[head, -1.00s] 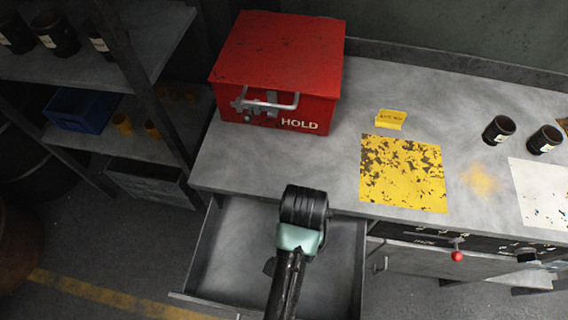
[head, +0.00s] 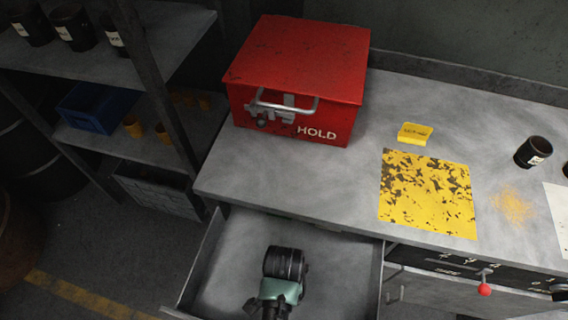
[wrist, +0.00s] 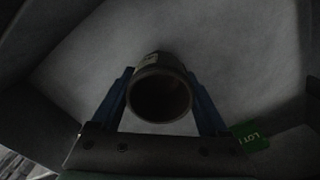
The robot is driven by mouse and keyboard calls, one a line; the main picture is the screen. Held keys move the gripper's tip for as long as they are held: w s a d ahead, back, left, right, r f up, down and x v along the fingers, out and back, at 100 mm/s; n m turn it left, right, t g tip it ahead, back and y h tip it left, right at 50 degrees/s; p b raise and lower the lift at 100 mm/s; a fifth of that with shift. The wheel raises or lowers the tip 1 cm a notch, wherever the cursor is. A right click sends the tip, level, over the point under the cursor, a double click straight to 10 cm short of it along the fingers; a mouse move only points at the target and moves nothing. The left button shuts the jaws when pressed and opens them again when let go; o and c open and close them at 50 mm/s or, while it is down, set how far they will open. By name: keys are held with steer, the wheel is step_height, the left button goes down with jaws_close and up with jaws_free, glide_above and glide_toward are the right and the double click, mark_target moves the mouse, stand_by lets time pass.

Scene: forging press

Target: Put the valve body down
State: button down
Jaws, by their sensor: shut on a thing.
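The valve body (wrist: 160,97) is a dark, open-mouthed cylinder with a pale label at its far side. In the wrist view it sits between the two blue fingers of my gripper (wrist: 160,78), which is shut on it. Its round mouth faces the wrist camera. In the head view my arm's end is over the open grey drawer (head: 335,240); my wrist hides the fingers and the valve body there. The wrist view shows a grey surface beyond the valve body; I cannot tell whether they touch.
A green lot tag (wrist: 252,137) lies right of my fingers. Drawer walls surround my arm. A red HOLD box (head: 295,80), a yellow worn patch (head: 428,195), a yellow sign (head: 415,133) and a dark cup (head: 533,152) are on the bench. A shelf (head: 150,50) stands left.

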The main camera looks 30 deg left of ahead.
steer(key=shift+f, duration=0.4)
steer(key=shift+f, duration=0.1)
jaws_free()
step_height(320, 180, up, 12)
steer(key=p, duration=0.2)
